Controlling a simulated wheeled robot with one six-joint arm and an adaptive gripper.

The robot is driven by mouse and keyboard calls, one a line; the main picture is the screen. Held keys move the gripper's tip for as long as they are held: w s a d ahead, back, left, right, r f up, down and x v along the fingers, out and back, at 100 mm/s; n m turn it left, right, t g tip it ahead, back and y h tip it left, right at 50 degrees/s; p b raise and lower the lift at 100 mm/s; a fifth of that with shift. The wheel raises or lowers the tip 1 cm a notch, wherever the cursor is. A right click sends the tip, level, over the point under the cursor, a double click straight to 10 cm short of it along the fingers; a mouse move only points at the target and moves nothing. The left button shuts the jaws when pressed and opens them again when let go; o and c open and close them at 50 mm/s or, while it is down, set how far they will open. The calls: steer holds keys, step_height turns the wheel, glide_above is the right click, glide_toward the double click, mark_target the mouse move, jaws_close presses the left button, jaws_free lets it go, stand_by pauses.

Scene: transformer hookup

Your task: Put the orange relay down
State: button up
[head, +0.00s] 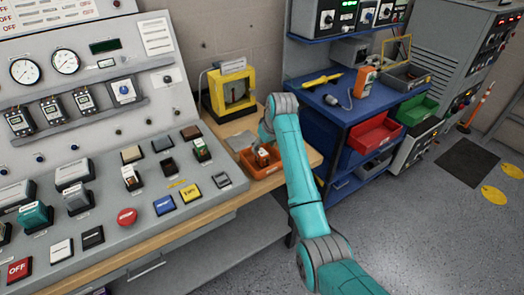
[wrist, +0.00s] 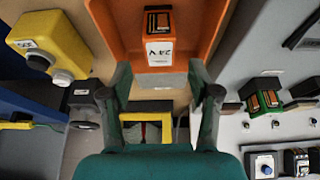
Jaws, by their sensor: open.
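The orange relay (wrist: 159,38) stands in an orange tray (wrist: 205,35) in the wrist view. It has a dark top and a white label that reads 24V. In the head view the relay (head: 262,158) shows small in the tray (head: 272,170), partly hidden by my gripper (head: 262,143). In the wrist view my gripper (wrist: 164,88) is open, with its two fingers apart and nothing between them. The relay lies beyond the fingertips in that view, apart from them. The relay's underside is hidden.
The tray sits on a wooden bench (head: 225,128) beside the sloped grey control panel (head: 130,212). A yellow-framed device (head: 229,92) stands behind it. A blue cart (head: 345,112) with red and green bins is to the right. Grey floor (head: 430,225) is open at right.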

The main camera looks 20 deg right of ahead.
steer(key=a+v, duration=0.1)
steer(key=v, duration=0.6)
steer(key=shift+d+r, duration=0.2)
steer(key=shift+d, duration=0.35)
steer(key=shift+s, duration=0.2)
